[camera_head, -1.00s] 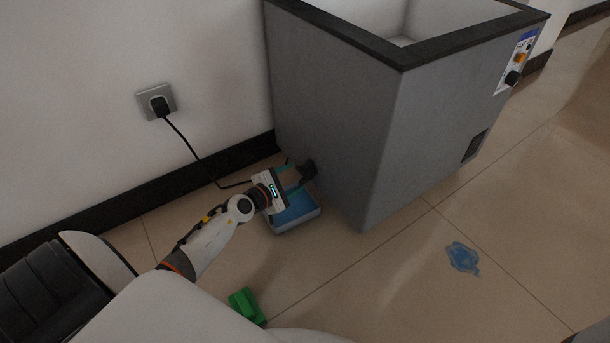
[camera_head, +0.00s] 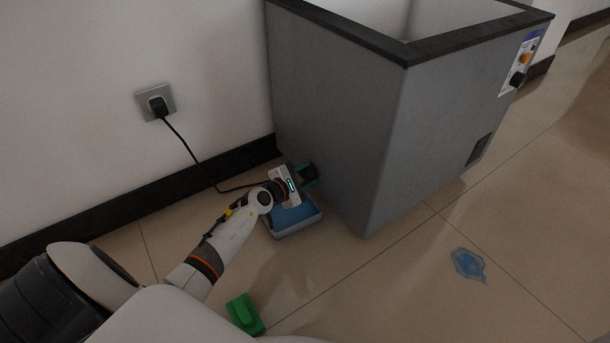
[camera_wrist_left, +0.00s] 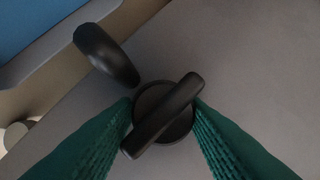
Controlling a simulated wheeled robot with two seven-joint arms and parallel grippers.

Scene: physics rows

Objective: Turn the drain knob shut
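The black drain knob (camera_wrist_left: 163,113) shows in the left wrist view as a round disc with a raised bar. The bar lies aslant, from lower left to upper right. My left gripper (camera_wrist_left: 165,104) has its green fingers apart, one on each side of the knob. I cannot tell whether they touch it. In the head view the left gripper (camera_head: 309,175) is low against the grey chest freezer's (camera_head: 335,110) side, and it mostly hides the knob. A black drain spout (camera_wrist_left: 107,55) sticks out beside the knob. My right gripper is not in view.
A blue tray (camera_head: 294,226) stands on the floor below the gripper. A green block (camera_head: 244,314) lies nearer me. A blue puddle (camera_head: 468,265) is on the tiles at right. A black cord runs from the wall socket (camera_head: 156,101) down behind the tray.

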